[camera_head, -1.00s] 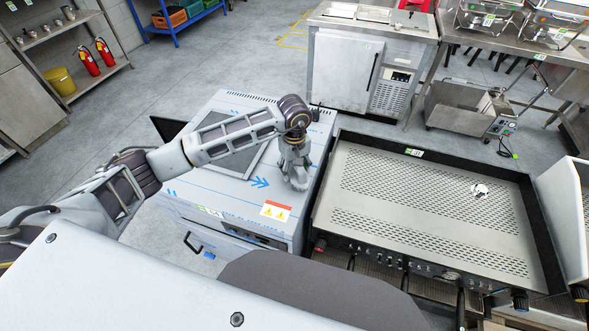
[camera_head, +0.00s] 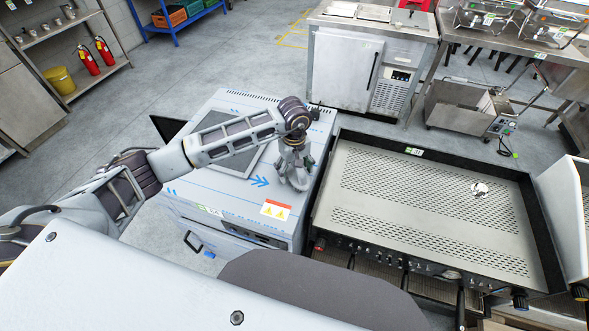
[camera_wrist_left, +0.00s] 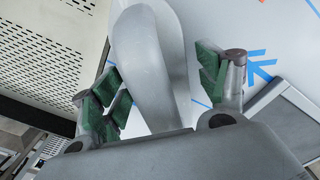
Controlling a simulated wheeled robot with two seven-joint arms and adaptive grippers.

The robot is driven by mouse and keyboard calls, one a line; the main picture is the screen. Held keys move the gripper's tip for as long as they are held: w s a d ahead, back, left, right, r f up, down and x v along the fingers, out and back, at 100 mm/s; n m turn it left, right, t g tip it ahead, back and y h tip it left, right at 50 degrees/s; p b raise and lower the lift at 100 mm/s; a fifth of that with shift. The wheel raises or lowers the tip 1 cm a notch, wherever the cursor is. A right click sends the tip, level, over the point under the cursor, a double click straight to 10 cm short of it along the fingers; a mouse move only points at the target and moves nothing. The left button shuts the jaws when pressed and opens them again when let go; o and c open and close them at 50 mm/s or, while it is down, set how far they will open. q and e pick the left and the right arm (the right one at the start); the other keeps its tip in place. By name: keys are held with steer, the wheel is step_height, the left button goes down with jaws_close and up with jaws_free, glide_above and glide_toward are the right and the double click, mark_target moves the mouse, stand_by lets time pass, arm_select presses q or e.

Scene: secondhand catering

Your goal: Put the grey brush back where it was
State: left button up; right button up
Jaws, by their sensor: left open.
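The grey brush (camera_wrist_left: 148,65) is a smooth, rounded grey shape between the spread fingers of my left gripper (camera_wrist_left: 160,88) in the left wrist view. Its lower part is hidden behind the gripper body. In the head view the brush (camera_head: 297,182) is on the right part of the pale, blue-marked appliance top (camera_head: 235,203), below my left gripper (camera_head: 297,163). The gripper points down over it and is open, with green pads on both sides and a visible gap at least on the right side. My right gripper is not in view.
A large flat griddle (camera_head: 380,209) with raised dark sides stands close to the right of the appliance. A stainless cabinet (camera_head: 343,76) stands behind. The appliance's front left top is clear.

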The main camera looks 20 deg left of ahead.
arm_select(q)
steer(key=shift+r, duration=0.1)
steer(key=shift+r, duration=0.25)
step_height(320, 180, up, 11)
steer(key=shift+f+b, duration=0.2)
steer(key=shift+b, duration=0.25)
steer(key=shift+r, duration=0.45)
steer(key=shift+a, duration=0.1)
